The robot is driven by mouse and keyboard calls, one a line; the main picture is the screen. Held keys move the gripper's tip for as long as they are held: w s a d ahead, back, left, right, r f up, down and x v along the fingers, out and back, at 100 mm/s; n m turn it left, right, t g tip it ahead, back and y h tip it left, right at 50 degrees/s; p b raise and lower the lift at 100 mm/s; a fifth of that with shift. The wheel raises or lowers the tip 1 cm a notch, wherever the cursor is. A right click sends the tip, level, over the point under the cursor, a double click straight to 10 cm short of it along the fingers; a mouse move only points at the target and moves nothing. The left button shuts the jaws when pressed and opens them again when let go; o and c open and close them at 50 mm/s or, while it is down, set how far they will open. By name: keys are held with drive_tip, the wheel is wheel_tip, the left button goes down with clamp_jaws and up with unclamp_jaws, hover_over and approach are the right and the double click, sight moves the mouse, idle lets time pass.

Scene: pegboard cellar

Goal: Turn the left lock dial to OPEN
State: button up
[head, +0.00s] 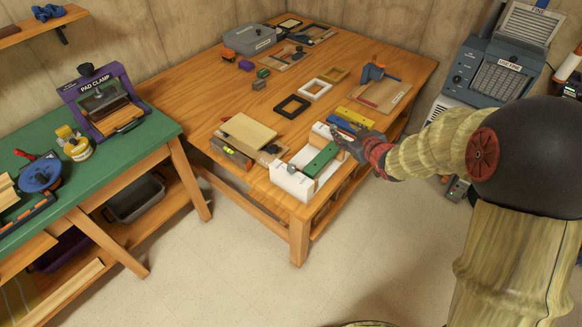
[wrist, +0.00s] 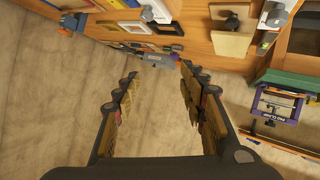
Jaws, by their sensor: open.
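I cannot surely make out a left lock dial or the word OPEN in either view. A wooden panel with small dark fittings (head: 283,60) lies near the back of the wooden table, in front of a grey box (head: 250,40); the fittings are too small to tell apart. My gripper (head: 345,140) is over the table's near right part, above a white box with a green bar (head: 294,184), and hides part of it. In the wrist view my gripper (wrist: 158,85) is open with nothing between its fingers; the pale wall or floor shows behind.
The wooden table (head: 205,95) also carries a black frame (head: 292,106), a white frame (head: 315,90) and a blue clamp (head: 373,71). A green bench (head: 145,135) with a purple pad clamp (head: 100,98) stands left. Pale floor (head: 215,270) is clear in front.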

drive_tip(key=a+f+n+y, duration=0.2)
drive_tip(key=a+f+y, duration=0.45)
drive_tip(key=f, duration=0.45)
drive_tip(key=n+g+y, duration=0.1)
drive_tip(key=y, duration=0.3)
approach(291, 167)
drive_tip(key=shift+x, duration=1.2)
drive_tip(key=shift+b+x, duration=1.1)
drive_tip(key=shift+x, duration=2.7)
drive_tip(key=shift+c, duration=0.4)
clamp_jaws()
